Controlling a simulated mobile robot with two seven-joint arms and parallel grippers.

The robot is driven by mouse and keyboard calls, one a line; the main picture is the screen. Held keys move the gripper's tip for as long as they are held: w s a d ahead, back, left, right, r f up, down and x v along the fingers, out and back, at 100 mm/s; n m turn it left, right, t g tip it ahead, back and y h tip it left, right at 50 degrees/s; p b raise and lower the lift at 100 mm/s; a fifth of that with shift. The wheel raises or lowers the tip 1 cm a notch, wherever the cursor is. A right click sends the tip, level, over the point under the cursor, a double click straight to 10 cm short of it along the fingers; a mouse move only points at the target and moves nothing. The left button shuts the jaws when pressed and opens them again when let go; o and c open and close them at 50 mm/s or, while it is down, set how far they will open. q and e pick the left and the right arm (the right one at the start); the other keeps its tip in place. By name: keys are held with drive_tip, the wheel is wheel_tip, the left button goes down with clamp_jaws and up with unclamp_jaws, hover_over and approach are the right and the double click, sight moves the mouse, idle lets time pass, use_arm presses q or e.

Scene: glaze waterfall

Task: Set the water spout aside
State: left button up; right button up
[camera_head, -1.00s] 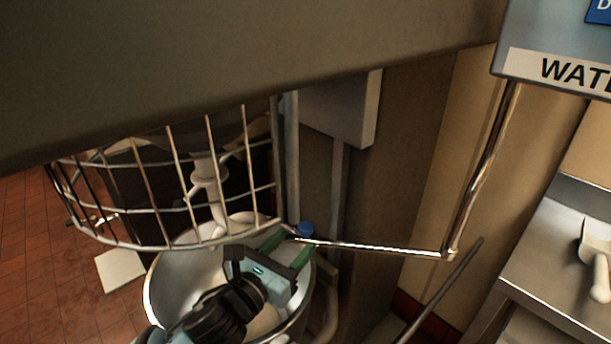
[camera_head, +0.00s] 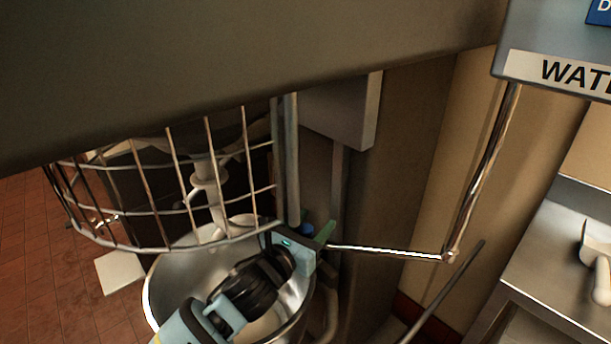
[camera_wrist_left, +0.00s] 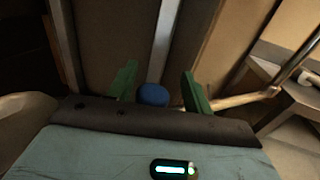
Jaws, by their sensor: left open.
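The water spout (camera_head: 390,251) is a thin chrome pipe. It drops from the box marked "WAT" to an elbow, then runs left towards the mixer bowl. My left gripper (camera_head: 302,236) is open at the spout's left end, over the bowl's right rim. In the left wrist view a blue ball-shaped knob (camera_wrist_left: 153,95) sits between its green fingers (camera_wrist_left: 160,88), apart from both. The spout (camera_wrist_left: 243,99) runs right from behind the right finger there. Its left end is hidden, and I cannot tell whether the knob joins it. My right gripper is out of view.
A wire bowl guard (camera_head: 175,170) hangs just left of my gripper, above the steel bowl (camera_head: 165,290). The mixer column stands behind. A dark rod (camera_head: 445,290) slants below the elbow. A steel counter (camera_head: 540,270) with a white scoop (camera_head: 597,260) is at right.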

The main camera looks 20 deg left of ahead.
use_arm(q)
drive_tip(key=shift+s, duration=0.1)
drive_tip(key=c, duration=0.9)
drive_tip(key=shift+d, duration=0.15)
clamp_jaws()
